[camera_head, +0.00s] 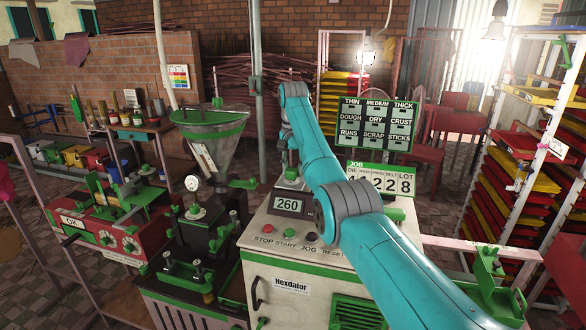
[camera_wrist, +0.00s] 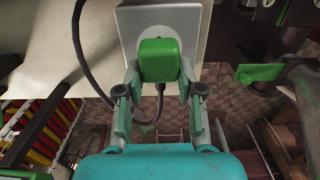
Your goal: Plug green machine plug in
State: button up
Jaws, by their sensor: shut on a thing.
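In the wrist view my gripper (camera_wrist: 159,76) is shut on the green plug (camera_wrist: 158,58), with one finger on each side of it. A dark cable runs from the plug's lower end and loops up at the left. The plug is in front of a pale grey socket box (camera_wrist: 194,22) with a round face. The plug covers much of that face, so I cannot tell whether its pins are in or just short of it. In the head view my arm reaches over the green-and-cream machine (camera_head: 290,275), and the gripper and plug are hidden behind it.
The machine's top carries a 260 display (camera_head: 289,204), buttons and a JOB sign (camera_head: 380,180). A hopper (camera_head: 212,140) stands to its left, and a tray rack (camera_head: 520,170) to the right. In the wrist view a green handle (camera_wrist: 258,73) is right of the socket box.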

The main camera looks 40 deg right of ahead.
jog(key=shift+f, duration=0.55)
jog(key=o, duration=1.1)
jog(key=shift+o, duration=0.2)
notch_tip(320, 180, up, 12)
dwell(0.5)
